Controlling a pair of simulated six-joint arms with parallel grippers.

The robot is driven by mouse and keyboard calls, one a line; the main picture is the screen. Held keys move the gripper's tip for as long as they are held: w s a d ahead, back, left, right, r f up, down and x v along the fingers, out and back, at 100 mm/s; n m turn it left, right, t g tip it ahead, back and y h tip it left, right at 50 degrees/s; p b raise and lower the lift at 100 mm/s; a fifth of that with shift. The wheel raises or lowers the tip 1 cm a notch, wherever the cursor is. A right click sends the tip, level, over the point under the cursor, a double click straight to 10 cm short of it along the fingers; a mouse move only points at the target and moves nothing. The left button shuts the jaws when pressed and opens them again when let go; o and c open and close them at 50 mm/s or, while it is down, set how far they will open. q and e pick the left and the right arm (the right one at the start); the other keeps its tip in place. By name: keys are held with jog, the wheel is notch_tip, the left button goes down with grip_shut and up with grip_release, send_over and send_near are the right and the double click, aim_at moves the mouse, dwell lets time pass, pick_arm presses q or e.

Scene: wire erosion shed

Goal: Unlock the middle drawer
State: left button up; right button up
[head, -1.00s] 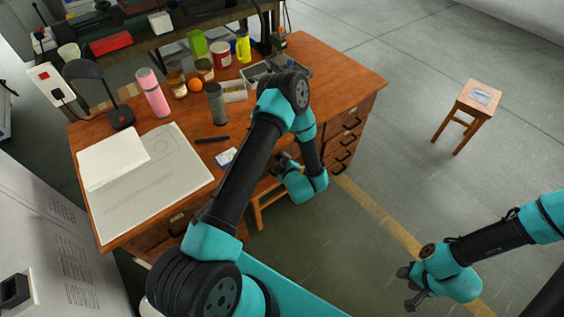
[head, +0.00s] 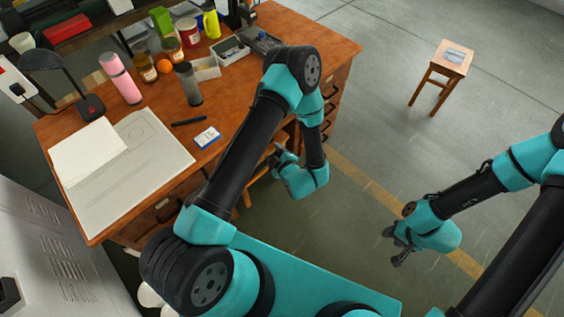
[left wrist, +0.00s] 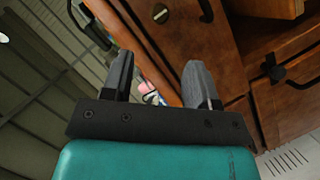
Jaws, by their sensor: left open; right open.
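The wooden desk (head: 262,75) has a stack of drawers (head: 334,95) with dark handles at its right end, partly hidden by my left arm. I cannot tell which one is the middle drawer. My left gripper (head: 274,157) is at the desk's front edge, open. In the left wrist view its two fingers (left wrist: 158,85) are apart beside wooden drawer fronts. A round brass lock (left wrist: 160,14) shows on the wood beyond them, and a dark handle (left wrist: 275,69) to the right. A small pink and white thing (left wrist: 150,97) shows between the fingers, unclear. My right gripper (head: 392,247) is open and empty over the floor.
The desk top holds a lamp (head: 90,108), a pink bottle (head: 120,78), a grey bottle (head: 188,84), paper sheets (head: 125,175), a blue-white box (head: 207,137) and trays (head: 230,50). A stool (head: 441,70) stands on open floor at the right.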

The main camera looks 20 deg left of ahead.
pick_arm(q)
jog(key=v, duration=0.5)
jog(key=shift+s+d+r, duration=0.15)
jog(key=shift+s+d, duration=0.1)
jog(key=shift+d, duration=0.05)
notch_tip(320, 180, down, 5)
jog(key=a+m+g+h, duration=0.2)
jog(key=m+h, duration=0.6)
jog(key=h, duration=0.1)
jog(key=s+r+m+g+h, duration=0.1)
jog(key=s+m+g+h, duration=0.5)
jog(key=s+m, duration=0.3)
jog(key=shift+d+r+m+h, duration=0.2)
jog(key=shift+r+m+h, duration=0.15)
jog(key=shift+m, duration=0.25)
jog(key=shift+s+a, duration=0.1)
